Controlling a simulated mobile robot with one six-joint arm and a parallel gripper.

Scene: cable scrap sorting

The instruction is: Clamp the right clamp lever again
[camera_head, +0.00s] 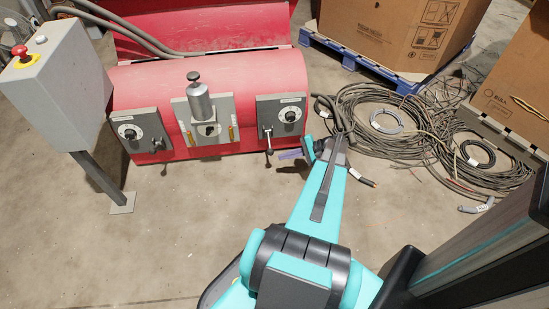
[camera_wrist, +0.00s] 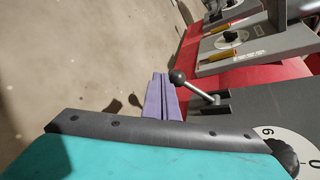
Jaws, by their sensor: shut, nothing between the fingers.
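The right clamp lever (camera_head: 268,139) is on the right grey panel (camera_head: 267,109) of the red machine. In the head view it hangs down from the panel. In the wrist view the lever (camera_wrist: 199,91) is a metal rod with a black ball knob, standing out from a slot in the panel. My gripper (camera_head: 282,155) has purple fingers and is just right of and below the lever in the head view. In the wrist view the fingers (camera_wrist: 160,80) are together and empty, with the knob close beside their tips. I cannot tell whether they touch.
The red machine (camera_head: 236,75) also carries a middle panel (camera_head: 179,108) with yellow handles and a left panel (camera_head: 143,121) with another lever. A grey control box (camera_head: 60,90) stands at left. Cable coils (camera_head: 375,104) lie at right. The floor in front is clear.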

